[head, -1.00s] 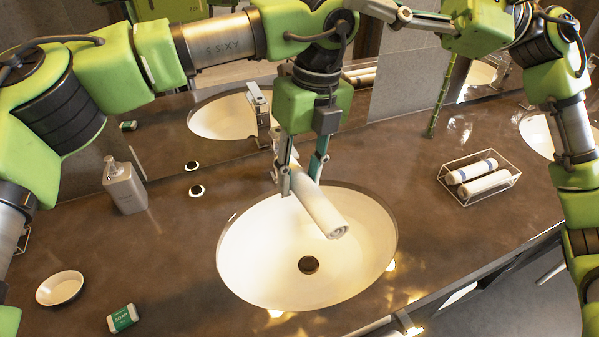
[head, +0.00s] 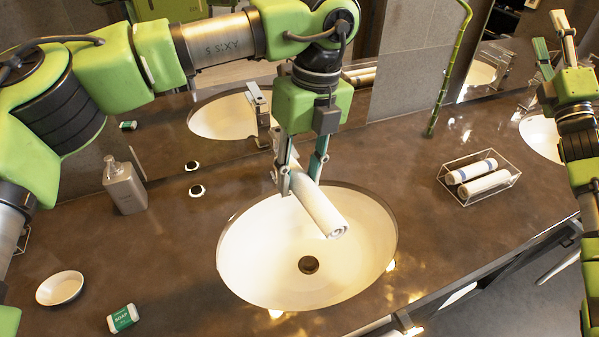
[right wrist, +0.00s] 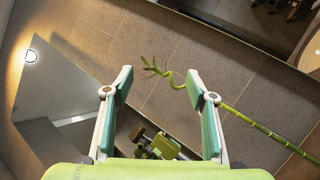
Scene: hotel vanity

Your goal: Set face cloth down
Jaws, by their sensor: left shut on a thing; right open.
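A rolled white face cloth (head: 322,212) is held over the white sink basin (head: 240,262) in the head view. My left gripper (head: 301,178) is shut on the cloth near its far end, and the cloth's near end sticks out over the bowl. My right gripper (head: 553,48) is at the upper right of the head view, raised and away from the cloth. In the right wrist view its fingers (right wrist: 160,100) are apart with nothing between them.
A wire basket (head: 468,202) with rolled cloths stands right of the basin. A soap dispenser (head: 124,188), a small dish (head: 60,288) and a soap box (head: 122,318) are on the left. A bamboo stalk (head: 446,80) stands at the back. Counter between basin and basket is clear.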

